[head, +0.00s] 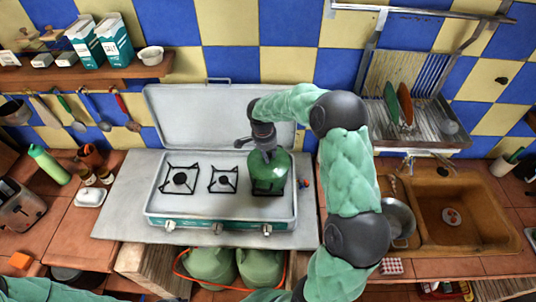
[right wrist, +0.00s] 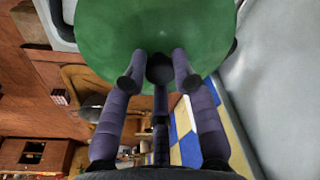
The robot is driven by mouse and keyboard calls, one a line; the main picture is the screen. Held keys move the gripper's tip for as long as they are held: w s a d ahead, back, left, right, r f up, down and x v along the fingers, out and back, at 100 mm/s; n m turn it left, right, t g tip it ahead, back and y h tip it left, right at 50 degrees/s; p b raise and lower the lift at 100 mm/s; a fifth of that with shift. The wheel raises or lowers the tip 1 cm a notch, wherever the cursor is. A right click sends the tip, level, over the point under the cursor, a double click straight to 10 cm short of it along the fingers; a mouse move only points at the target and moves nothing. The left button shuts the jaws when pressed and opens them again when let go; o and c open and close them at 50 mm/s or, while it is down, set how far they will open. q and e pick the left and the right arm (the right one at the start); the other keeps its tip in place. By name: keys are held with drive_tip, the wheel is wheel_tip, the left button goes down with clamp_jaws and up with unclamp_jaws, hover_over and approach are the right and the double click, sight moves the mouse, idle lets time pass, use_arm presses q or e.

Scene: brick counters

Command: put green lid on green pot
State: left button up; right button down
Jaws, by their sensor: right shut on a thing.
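The green lid (right wrist: 150,25) shows in the right wrist view as a wide green disc with a dark knob. My right gripper (right wrist: 158,72) is shut on that knob. In the head view the right gripper (head: 264,146) points down over the right burner, directly above the green pot (head: 267,187). Lid and pot look like one rounded green shape there, so I cannot tell whether the lid touches the rim. The far side of the pot is hidden. My left gripper is not in view.
The stove (head: 200,209) has an upright back cover and two bare burners at left and middle. A sink (head: 462,215) with a metal pan (head: 398,216) lies to the right. A green bottle (head: 48,165) and toaster (head: 20,204) stand at the left.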

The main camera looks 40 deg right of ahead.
drive_tip(key=shift+f+b, duration=0.5)
drive_tip(key=shift+b, duration=0.85)
idle(2.3)
drive_tip(key=shift+f+b, duration=0.1)
drive_tip(key=shift+b, duration=0.55)
idle(1.5)
idle(0.4)
drive_tip(key=c, duration=0.9)
unclamp_jaws()
drive_tip(key=r, duration=0.4)
drive_tip(key=a+r, duration=0.1)
drive_tip(key=r, duration=0.6)
drive_tip(key=shift+s+a+r, duration=0.1)
drive_tip(key=shift+a+r, duration=0.3)
